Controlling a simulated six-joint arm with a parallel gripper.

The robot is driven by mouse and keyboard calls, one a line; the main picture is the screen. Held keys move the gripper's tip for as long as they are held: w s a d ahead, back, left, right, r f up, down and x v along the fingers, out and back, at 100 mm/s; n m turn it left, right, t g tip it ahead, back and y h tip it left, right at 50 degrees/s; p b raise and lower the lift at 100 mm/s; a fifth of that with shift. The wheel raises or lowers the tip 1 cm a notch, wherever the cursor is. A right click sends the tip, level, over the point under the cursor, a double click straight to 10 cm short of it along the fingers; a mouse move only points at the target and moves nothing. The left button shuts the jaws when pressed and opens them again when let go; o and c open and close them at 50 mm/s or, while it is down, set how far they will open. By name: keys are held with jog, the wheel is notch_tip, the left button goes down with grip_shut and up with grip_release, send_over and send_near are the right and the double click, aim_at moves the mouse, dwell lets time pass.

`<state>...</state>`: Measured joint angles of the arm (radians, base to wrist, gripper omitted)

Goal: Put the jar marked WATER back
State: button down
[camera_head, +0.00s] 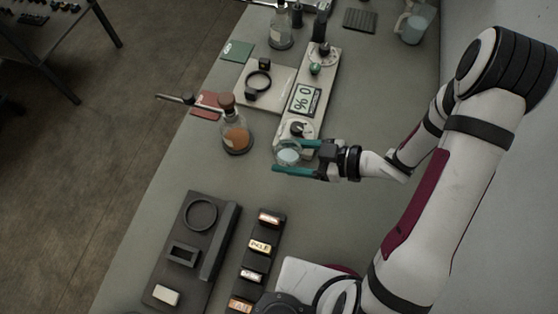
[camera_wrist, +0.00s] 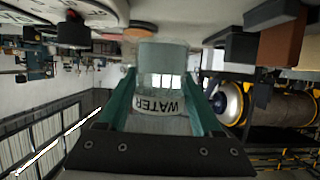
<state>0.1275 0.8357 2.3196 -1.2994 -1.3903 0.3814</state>
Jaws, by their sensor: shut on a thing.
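A clear glass jar (camera_head: 288,153) with pale contents is between the teal fingers of my gripper (camera_head: 283,157), over the bench beside the lower end of the white instrument panel. In the wrist view the jar (camera_wrist: 162,62) shows a white band reading WATER, upside down in the picture. My gripper (camera_wrist: 160,100) is shut on it, one finger on each side. I cannot tell whether the jar's base touches the bench. A dark tray (camera_head: 222,238) with a round ring, a rectangular frame and a pale block lies at the lower left.
A flask of orange contents (camera_head: 237,137) stands left of the jar, near a thin rod. A rack (camera_head: 254,274) of several labelled blocks lies right of the tray. The instrument panel (camera_head: 306,98) reads 0 %. Bare bench lies between flask and tray.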

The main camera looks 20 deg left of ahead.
aim_at(278, 163)
jog(key=shift+f+x, duration=0.25)
jog(key=shift+x, duration=0.95)
notch_tip(278, 163, down, 3)
jog(key=shift+s+f, duration=0.1)
jog(key=shift+f, duration=0.35)
jog(key=shift+f, duration=0.15)
jog(key=shift+c, duration=0.3)
grip_release()
